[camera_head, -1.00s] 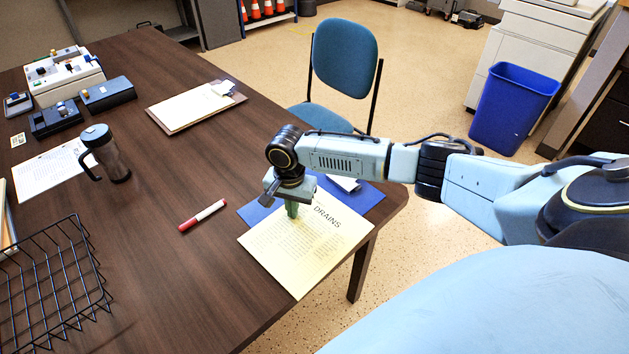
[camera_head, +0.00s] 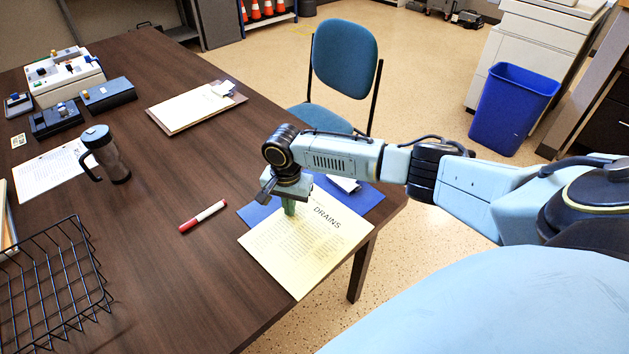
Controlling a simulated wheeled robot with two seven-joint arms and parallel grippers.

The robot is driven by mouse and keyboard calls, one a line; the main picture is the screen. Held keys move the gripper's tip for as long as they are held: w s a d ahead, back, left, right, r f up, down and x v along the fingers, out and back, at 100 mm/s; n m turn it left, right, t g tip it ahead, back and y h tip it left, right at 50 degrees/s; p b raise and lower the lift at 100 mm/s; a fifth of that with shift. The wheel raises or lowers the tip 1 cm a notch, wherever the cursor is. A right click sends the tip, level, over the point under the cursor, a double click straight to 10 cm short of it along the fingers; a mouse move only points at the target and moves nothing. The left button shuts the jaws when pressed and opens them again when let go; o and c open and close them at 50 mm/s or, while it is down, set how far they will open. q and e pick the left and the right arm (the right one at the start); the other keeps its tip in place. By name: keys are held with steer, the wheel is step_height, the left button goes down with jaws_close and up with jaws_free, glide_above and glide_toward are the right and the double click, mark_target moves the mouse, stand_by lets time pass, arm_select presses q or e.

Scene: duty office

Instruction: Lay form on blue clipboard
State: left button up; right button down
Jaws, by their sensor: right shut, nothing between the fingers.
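The form (camera_head: 310,245) is a cream sheet with printed lines and the word "DRAINS". It lies at the table's right edge, its upper part over the blue clipboard (camera_head: 365,198) and its lower part reaching past the board towards the front. The clipboard lies flat near the table's right corner, with its clip partly hidden behind my arm. My right gripper (camera_head: 289,210) points down at the upper left part of the form, shut with nothing between its green fingertips. Whether the tips touch the paper I cannot tell. My left gripper is not in view.
A red and white marker (camera_head: 203,216) lies left of the form. A black wire basket (camera_head: 55,285) stands at the front left, a dark mug (camera_head: 106,155) behind it. A brown clipboard (camera_head: 190,112) lies farther back. A blue chair (camera_head: 345,70) stands beyond the table.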

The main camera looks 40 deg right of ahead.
steer(key=shift+w, duration=0.25)
steer(key=shift+w, duration=0.35)
steer(key=shift+w+f, duration=0.15)
steer(key=shift+w, duration=0.1)
stand_by(0.3)
steer(key=shift+w+a, duration=0.1)
steer(key=shift+w, duration=0.2)
stand_by(0.3)
steer(key=shift+w, duration=0.15)
steer(key=shift+w, duration=0.4)
steer(key=shift+w+b, duration=0.15)
steer(key=shift+b, duration=0.15)
